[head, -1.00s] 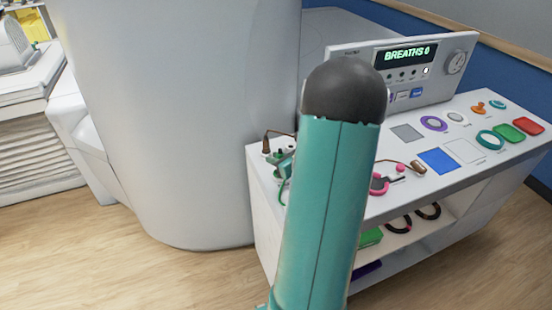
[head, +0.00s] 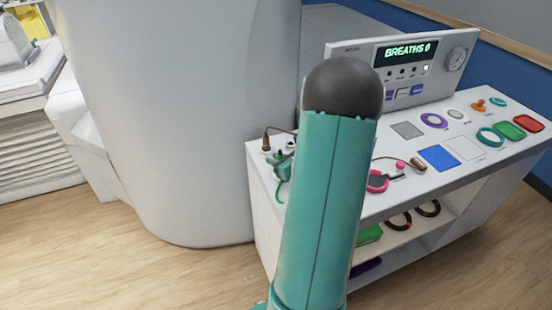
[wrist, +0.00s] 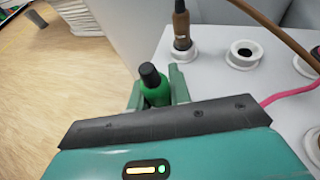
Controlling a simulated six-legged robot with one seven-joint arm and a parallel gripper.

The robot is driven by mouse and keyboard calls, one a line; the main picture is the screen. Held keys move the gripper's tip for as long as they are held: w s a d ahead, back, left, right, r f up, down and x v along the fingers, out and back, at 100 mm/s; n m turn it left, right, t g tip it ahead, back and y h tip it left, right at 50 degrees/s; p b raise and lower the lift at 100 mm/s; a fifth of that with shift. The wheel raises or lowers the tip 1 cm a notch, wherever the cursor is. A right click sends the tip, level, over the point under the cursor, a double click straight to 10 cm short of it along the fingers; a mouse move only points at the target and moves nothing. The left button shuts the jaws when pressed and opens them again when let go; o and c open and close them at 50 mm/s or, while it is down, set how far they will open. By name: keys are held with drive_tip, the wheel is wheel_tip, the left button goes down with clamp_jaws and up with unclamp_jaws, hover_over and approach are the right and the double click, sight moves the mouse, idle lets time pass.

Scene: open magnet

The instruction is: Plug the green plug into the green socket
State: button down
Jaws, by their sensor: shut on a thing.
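My gripper (wrist: 156,94) is shut on the green plug (wrist: 158,96), which has a black end pointing away from the wrist camera. In the wrist view the plug is at the left edge of the white bench top, left of the sockets. In the head view my gripper (head: 281,164) is at the bench's left end, partly hidden by my arm, and a green cable hangs below it. An empty round socket (wrist: 244,54) with a white rim and dark hole lies ahead and right of the plug. I cannot tell which socket is green.
A brown plug (wrist: 182,30) stands in the neighbouring socket, with its brown cable (wrist: 278,32) crossing at upper right. A pink cable (wrist: 290,92) runs at right. The white bench (head: 385,200) holds colored pads and rings; a large grey-white housing (head: 180,120) stands at left.

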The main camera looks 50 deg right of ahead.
drive_tip(key=shift+f, duration=0.55)
drive_tip(key=c, duration=1.2)
unclamp_jaws()
drive_tip(key=v, duration=1.3)
drive_tip(key=shift+s+a+r, duration=0.15)
drive_tip(key=shift+s, duration=0.2)
